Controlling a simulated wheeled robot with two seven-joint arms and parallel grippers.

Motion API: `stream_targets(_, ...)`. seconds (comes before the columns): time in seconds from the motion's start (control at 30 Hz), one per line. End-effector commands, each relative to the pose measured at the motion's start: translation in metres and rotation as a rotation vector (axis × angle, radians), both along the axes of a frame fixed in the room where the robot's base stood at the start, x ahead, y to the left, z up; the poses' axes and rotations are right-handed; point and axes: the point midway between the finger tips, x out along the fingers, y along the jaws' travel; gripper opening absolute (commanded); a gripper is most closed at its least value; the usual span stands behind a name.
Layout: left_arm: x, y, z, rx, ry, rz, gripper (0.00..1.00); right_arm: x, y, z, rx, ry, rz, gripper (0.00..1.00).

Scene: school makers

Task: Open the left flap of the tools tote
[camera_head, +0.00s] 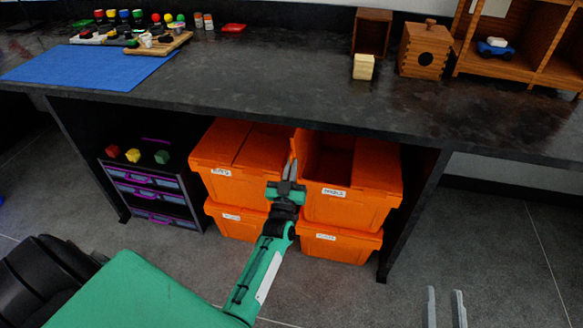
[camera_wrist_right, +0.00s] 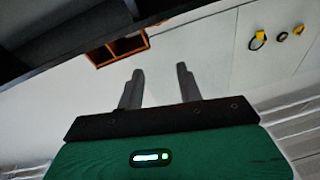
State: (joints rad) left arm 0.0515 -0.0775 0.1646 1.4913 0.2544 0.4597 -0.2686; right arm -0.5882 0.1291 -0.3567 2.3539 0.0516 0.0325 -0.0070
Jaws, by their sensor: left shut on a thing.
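Several orange totes stand stacked under the bench. The upper right tote (camera_head: 350,211) has an open, dark top, and its label is too small to read surely. Its left flap (camera_head: 296,144) stands raised at its left side, beside the closed upper left tote (camera_head: 228,187). My left gripper (camera_head: 291,170) is shut on this flap, at the front; the fingertips partly hide the contact. My right gripper (camera_head: 446,300) is open and empty, low over the floor at the right. Its spread fingers also show in the right wrist view (camera_wrist_right: 158,88).
The dark bench top (camera_head: 290,80) overhangs the totes closely. A drawer unit (camera_head: 155,192) with colored blocks stands left of them, and a bench leg (camera_head: 412,215) is at the right. The floor in front is clear.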

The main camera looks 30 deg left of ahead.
Motion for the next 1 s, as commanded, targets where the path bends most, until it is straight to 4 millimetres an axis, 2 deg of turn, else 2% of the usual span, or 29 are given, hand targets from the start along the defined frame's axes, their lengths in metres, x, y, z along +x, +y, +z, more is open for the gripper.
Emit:
stream_targets(0.07,0.000,0.000,-0.001,-0.001,0.002,0.000,0.00,0.000,0.000,0.000,0.000,0.000,0.000,0.36)
stream_targets(0.1,0.000,0.000,-0.001,0.000,0.002,0.000,0.13,0.000,0.000,0.000,0.000,0.000,0.000,0.36)
stream_targets(0.17,0.000,0.000,-0.001,0.000,0.002,0.000,0.25,0.000,0.000,0.000,0.000,0.000,0.000,0.36)
stream_targets(0.2,0.000,0.000,0.000,0.001,0.001,0.000,0.27,0.000,0.000,0.000,0.000,-0.001,0.000,0.36)
stream_targets(0.57,-0.005,-0.002,-0.002,0.001,0.002,-0.001,0.27,0.000,0.000,0.000,-0.001,0.004,0.001,0.36)
stream_targets(0.63,-0.012,-0.004,-0.006,0.001,0.003,0.000,0.27,0.000,0.001,-0.001,-0.006,0.019,0.003,0.36)
stream_targets(0.77,-0.034,-0.011,-0.015,0.000,0.006,0.000,0.27,-0.007,0.006,-0.022,-0.026,0.115,0.022,0.36)
stream_targets(1.0,-0.082,-0.027,-0.036,0.000,0.005,-0.001,0.27,-0.016,0.013,-0.047,-0.059,0.247,0.049,0.36)
